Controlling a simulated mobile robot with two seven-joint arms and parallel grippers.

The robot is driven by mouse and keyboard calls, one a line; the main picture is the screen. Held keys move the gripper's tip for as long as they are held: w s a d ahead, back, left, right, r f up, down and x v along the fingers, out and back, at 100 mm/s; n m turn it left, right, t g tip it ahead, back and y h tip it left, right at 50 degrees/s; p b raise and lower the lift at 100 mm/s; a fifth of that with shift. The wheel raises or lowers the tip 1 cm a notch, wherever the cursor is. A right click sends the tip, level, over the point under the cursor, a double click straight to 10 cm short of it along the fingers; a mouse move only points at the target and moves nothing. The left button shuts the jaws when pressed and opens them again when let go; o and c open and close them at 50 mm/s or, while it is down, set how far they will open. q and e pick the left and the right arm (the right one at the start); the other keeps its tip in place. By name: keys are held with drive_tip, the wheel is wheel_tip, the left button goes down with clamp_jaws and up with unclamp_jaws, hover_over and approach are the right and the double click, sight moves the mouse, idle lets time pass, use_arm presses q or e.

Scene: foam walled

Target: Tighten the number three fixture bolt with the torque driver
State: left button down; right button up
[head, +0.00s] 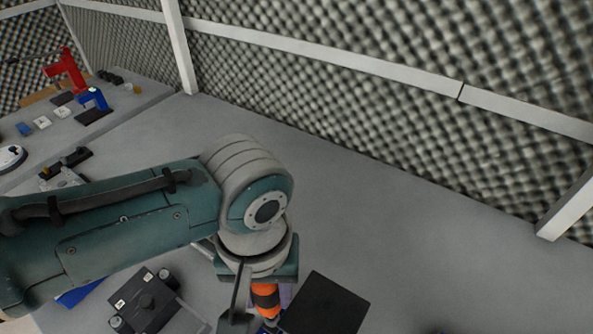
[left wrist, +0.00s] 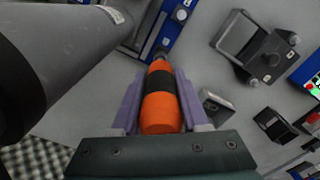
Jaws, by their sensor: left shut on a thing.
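The torque driver, with an orange and black handle (left wrist: 162,100), is held between the purple fingers of my left gripper (left wrist: 161,92). The gripper is shut on the handle. In the head view, my left gripper (head: 264,291) points down at the bottom centre, and part of the orange handle (head: 266,303) shows below the wrist. In the left wrist view, the driver's far end points toward a blue bar-shaped fixture (left wrist: 172,28) with a pale strip and small details. I cannot tell whether the tip touches it. Bolt numbers are not readable. My right gripper is not in view.
A dark flat-topped box (head: 326,306) stands just right of the gripper. A black device with knobs (head: 147,300) lies left of it. A grey bracket (left wrist: 257,47) stands beside the blue fixture. Red (head: 68,72) and blue (head: 93,98) stands are farther left. The grey surface behind is clear up to the foam wall.

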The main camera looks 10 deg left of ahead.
use_arm(q)
drive_tip(key=shift+f+b, duration=0.45)
drive_tip(key=shift+f, duration=0.15)
idle(0.4)
idle(0.5)
drive_tip(key=shift+f+p, duration=0.3)
idle(1.7)
wheel_tip(320, 180, up, 5)
drive_tip(key=p, duration=0.5)
idle(0.3)
drive_tip(key=shift+r, duration=0.1)
